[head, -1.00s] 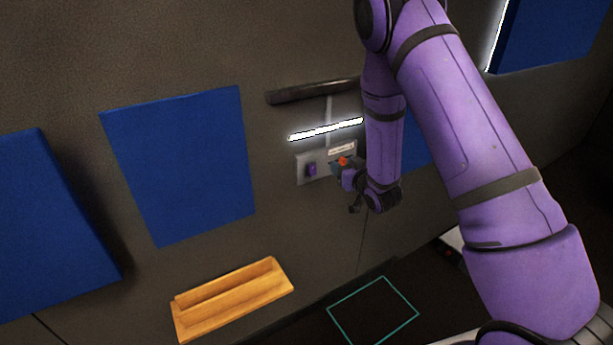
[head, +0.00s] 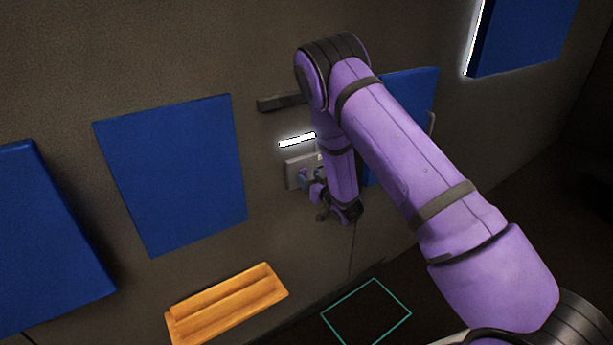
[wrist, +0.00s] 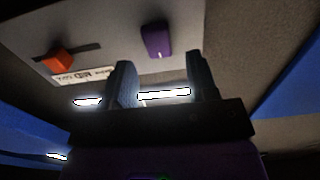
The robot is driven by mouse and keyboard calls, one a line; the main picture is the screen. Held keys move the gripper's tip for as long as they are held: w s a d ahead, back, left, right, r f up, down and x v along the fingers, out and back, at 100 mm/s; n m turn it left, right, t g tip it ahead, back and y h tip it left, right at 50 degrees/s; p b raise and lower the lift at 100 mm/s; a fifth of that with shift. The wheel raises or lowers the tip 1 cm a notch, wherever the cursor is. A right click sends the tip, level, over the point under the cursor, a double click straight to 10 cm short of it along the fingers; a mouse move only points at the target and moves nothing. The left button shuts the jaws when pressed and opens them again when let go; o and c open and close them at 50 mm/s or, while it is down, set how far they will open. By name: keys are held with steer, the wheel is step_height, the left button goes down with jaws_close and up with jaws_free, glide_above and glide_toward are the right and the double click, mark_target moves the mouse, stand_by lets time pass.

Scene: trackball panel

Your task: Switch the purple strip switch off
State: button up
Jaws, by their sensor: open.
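The purple switch (wrist: 157,40) is a small upright rocker or toggle on a pale wall plate (wrist: 205,25). In the wrist view it stands just beyond the gap between my fingertips. My gripper (wrist: 158,62) is open and empty, its two dark fingers spread to either side of the switch's line. I cannot tell whether they touch it. In the head view my gripper (head: 310,178) is at the plate, and it and my arm largely cover the switch. The strip light (head: 297,140) above the plate glows white; it also shows in the wrist view (wrist: 163,94).
An orange slider knob (wrist: 60,61) in a dark slot sits beside the switch, near a printed label (wrist: 84,76). A dark bar (head: 280,102) is above the strip light. Blue panels (head: 172,175) flank the area. A wooden ledge (head: 228,302) is lower left.

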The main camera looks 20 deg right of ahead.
steer(key=shift+x, duration=1.2)
steer(key=c, duration=0.9)
steer(key=shift+d+f+t+y, duration=0.1)
steer(key=shift+f+t+y, duration=0.2)
steer(key=shift+t, duration=0.5)
steer(key=shift+s+f+t+y, duration=0.15)
steer(key=shift+t+y, duration=0.15)
steer(key=shift+t, duration=0.9)
steer(key=o, duration=0.9)
